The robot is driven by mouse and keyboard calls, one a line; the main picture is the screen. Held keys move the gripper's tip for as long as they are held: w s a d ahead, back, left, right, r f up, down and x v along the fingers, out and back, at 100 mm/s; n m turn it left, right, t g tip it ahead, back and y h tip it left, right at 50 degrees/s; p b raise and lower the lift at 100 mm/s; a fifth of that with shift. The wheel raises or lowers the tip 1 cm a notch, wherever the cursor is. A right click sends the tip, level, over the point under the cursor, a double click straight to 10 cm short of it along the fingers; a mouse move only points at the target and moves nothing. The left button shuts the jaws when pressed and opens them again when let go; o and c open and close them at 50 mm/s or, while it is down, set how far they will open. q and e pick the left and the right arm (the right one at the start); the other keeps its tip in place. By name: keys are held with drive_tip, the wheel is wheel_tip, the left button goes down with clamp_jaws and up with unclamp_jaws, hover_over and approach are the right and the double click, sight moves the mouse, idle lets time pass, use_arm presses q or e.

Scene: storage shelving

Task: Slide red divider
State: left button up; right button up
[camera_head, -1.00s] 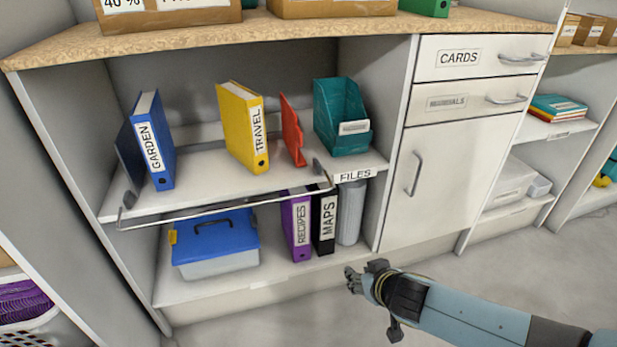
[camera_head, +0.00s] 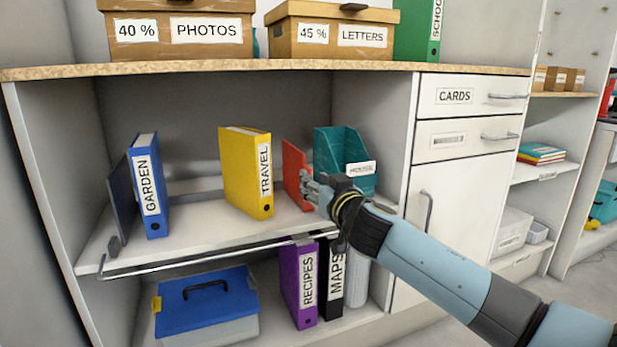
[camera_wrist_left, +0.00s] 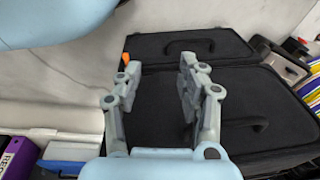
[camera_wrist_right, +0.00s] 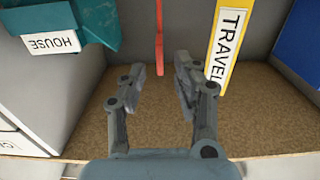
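The red divider (camera_head: 293,170) stands upright on the middle shelf, between the yellow TRAVEL binder (camera_head: 247,172) and the teal file holder (camera_head: 340,153). My right gripper (camera_head: 308,188) is at the front right edge of the divider and hides part of it. In the right wrist view my right gripper (camera_wrist_right: 162,68) is open, and the thin edge of the red divider (camera_wrist_right: 159,35) shows just beyond and between the fingertips. I cannot tell whether they touch. My left gripper (camera_wrist_left: 158,70) is open and empty, away from the shelf, in front of black cases (camera_wrist_left: 190,100).
The blue GARDEN binder (camera_head: 148,185) stands at the left of the shelf (camera_head: 190,225). A metal rail (camera_head: 200,256) runs along the front edge. Bare shelf lies between GARDEN and TRAVEL. Below are a blue-lidded box (camera_head: 205,305) and the purple RECIPES binder (camera_head: 300,280).

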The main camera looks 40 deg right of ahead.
drive_tip(key=shift+x, duration=2.35)
drive_tip(key=shift+c, duration=0.4)
clamp_jaws()
drive_tip(key=shift+a+f, duration=0.1)
drive_tip(key=shift+a, duration=0.05)
